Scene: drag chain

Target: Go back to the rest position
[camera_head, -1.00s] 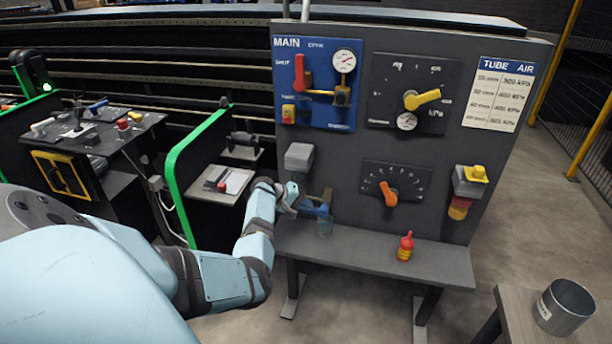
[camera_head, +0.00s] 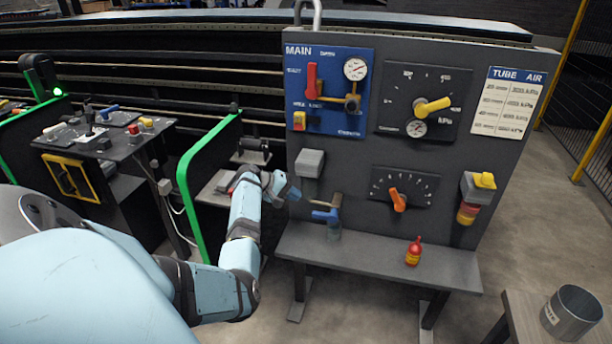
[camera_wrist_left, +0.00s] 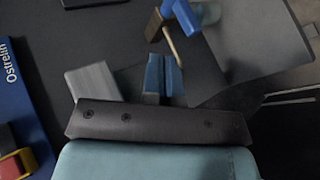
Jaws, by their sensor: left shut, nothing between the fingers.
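My left arm reaches in from the left in the head view, its gripper (camera_head: 294,195) in front of the lower left of the grey panel (camera_head: 345,165). In the left wrist view its blue fingers (camera_wrist_left: 162,75) are together with nothing held. A blue tool with a clear lower part (camera_head: 328,217) is at a brownish bracket on the panel, right of and below the gripper, with a gap between. The tool also shows at the top of the left wrist view (camera_wrist_left: 183,15). My right gripper is not in view.
A grey box (camera_head: 310,163) projects from the panel above the gripper. A shelf (camera_head: 375,258) below holds a red and yellow bottle (camera_head: 413,251). A green-edged partition (camera_head: 185,185) stands left of my forearm. A metal can (camera_head: 571,312) stands at lower right.

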